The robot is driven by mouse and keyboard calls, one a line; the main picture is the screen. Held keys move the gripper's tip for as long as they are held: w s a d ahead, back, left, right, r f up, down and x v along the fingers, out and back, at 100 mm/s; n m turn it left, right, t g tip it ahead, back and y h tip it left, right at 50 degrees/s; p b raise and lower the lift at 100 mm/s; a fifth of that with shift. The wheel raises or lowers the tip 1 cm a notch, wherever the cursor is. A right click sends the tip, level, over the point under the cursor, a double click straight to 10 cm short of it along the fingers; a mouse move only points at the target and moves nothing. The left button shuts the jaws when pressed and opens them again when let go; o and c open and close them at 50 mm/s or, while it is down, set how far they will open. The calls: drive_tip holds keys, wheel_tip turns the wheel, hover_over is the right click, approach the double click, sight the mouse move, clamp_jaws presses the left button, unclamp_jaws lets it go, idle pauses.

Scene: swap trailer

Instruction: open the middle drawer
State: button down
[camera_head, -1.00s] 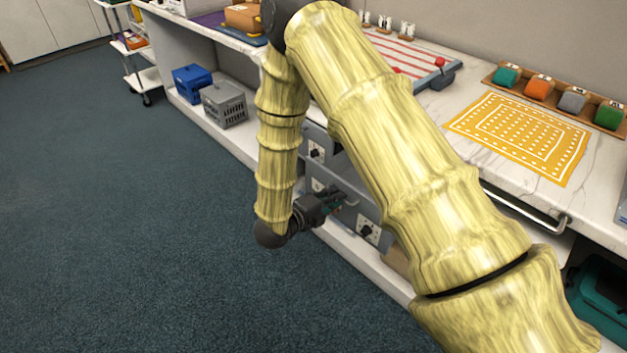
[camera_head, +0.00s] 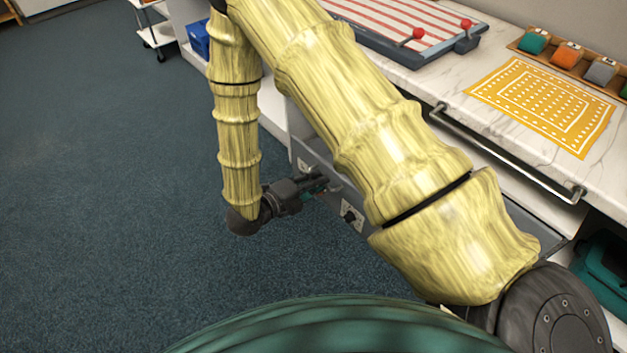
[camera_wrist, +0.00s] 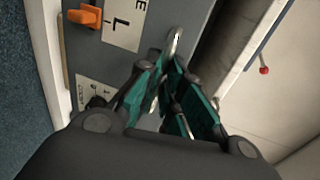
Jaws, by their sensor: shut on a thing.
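My gripper (camera_head: 322,184) is low at the front of the grey drawer unit. In the wrist view, my gripper (camera_wrist: 165,80) has its teal-padded fingers closed around a slim metal handle (camera_wrist: 174,44) on a grey drawer front (camera_wrist: 190,22). In the head view, a white plate with a dark knob (camera_head: 351,215) shows on the drawer front. My arm hides much of the unit, so how far the drawer is out is unclear.
A metal rail (camera_head: 500,150) runs along the edge of the marble counter (camera_head: 440,82). A yellow mat (camera_head: 543,105) and a striped board (camera_head: 405,25) lie on top. A teal case (camera_head: 605,270) is under the counter at right. Open carpet (camera_head: 110,170) lies at left.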

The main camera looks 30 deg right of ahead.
drive_tip(key=c, duration=1.6)
unclamp_jaws()
drive_tip(key=shift+s, duration=0.1)
drive_tip(key=shift+o, duration=0.3)
drive_tip(key=v, duration=1.2)
